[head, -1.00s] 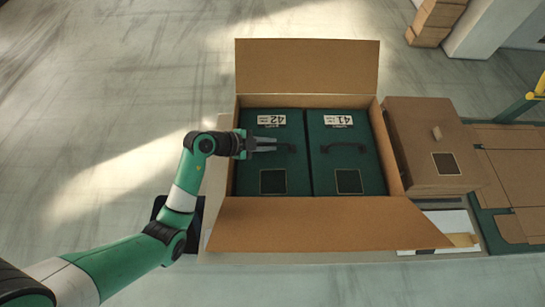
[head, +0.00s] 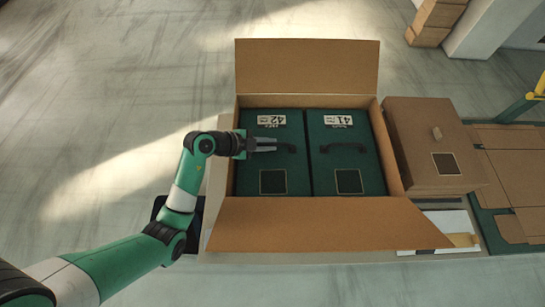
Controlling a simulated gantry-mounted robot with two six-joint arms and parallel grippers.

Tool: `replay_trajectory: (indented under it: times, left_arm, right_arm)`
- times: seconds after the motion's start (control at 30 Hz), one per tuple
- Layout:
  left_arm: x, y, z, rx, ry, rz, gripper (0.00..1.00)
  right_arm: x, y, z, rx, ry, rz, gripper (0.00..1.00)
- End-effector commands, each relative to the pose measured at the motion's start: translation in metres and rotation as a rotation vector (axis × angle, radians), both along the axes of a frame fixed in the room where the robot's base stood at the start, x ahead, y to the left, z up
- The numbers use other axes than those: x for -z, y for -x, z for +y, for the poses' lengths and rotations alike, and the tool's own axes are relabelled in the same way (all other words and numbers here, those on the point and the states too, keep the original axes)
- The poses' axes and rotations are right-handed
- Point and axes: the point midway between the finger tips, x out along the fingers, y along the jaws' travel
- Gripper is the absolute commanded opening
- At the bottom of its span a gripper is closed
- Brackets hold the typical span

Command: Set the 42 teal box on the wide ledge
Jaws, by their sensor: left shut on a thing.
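The teal box marked 42 (head: 255,165) lies in the left half of an open cardboard carton (head: 308,223), label at the far side and a dark handle (head: 287,147) on top. My left gripper (head: 268,145) is over this box, its fingers pointing right and shut on the handle. The box sits level with the teal box marked 41 (head: 345,160) beside it. The wide ledge cannot be made out for certain. My right gripper is not in view.
The carton's far flap (head: 307,66) stands open. A closed brown box (head: 425,130) stands right of the carton. Flat cardboard pieces (head: 510,165) lie farther right. A yellow-topped green post (head: 525,105) is at the right edge. Floor on the left is clear.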

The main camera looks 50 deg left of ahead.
Motion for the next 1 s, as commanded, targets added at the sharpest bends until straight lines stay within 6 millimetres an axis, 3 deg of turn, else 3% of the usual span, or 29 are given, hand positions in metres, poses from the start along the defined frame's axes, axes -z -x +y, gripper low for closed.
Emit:
replay_trajectory:
  times: [0.4, 0.57, 0.77, 1.0]
  left_arm:
    - [-0.003, -0.001, 0.000, 0.001, -0.002, -0.004, 0.00]
    - [-0.014, -0.001, 0.000, 0.000, -0.002, -0.005, 0.00]
    - [-0.047, -0.002, 0.000, 0.001, -0.003, -0.009, 0.00]
    - [-0.103, -0.002, 0.000, 0.001, -0.003, -0.011, 0.00]
  right_arm:
    - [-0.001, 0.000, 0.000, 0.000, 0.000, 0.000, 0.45]
    - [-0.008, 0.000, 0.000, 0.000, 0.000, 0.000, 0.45]
    - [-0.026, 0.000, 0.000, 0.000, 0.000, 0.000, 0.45]
    - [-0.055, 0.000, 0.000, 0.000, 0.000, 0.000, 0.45]
